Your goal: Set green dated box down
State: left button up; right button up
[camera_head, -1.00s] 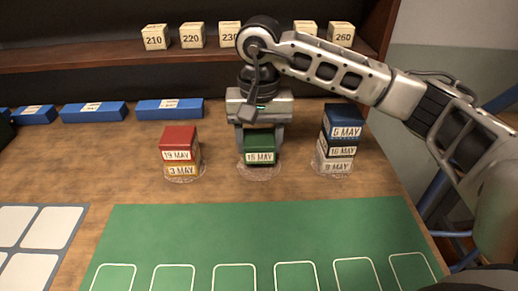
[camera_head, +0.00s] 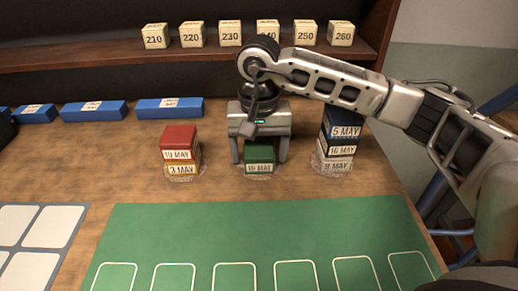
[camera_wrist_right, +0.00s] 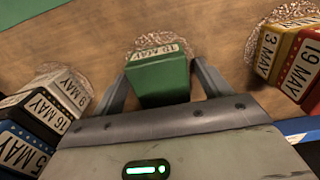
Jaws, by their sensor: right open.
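The green dated box (camera_head: 259,157), with a white "MAY" label, stands upright on a clear round coaster (camera_head: 259,174) in the middle of the wooden table. In the right wrist view the green box (camera_wrist_right: 160,80) sits between the fingers, with a gap on each side. My right gripper (camera_head: 260,150) is open, its two fingers straddling the box from above and behind. It also shows in the right wrist view (camera_wrist_right: 162,85), where the fingers appear apart from the box sides. My left gripper is not in view.
A red box (camera_head: 180,141) on a yellow box (camera_head: 184,167) stands to the left. A blue (camera_head: 342,120), black and white stack stands to the right, close to my right arm. A green mat (camera_head: 250,230) lies in front. A shelf with numbered blocks is behind.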

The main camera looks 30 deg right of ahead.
aim_at(259, 150)
notch_tip(259, 150, up, 12)
dwell(0.4)
dwell(0.4)
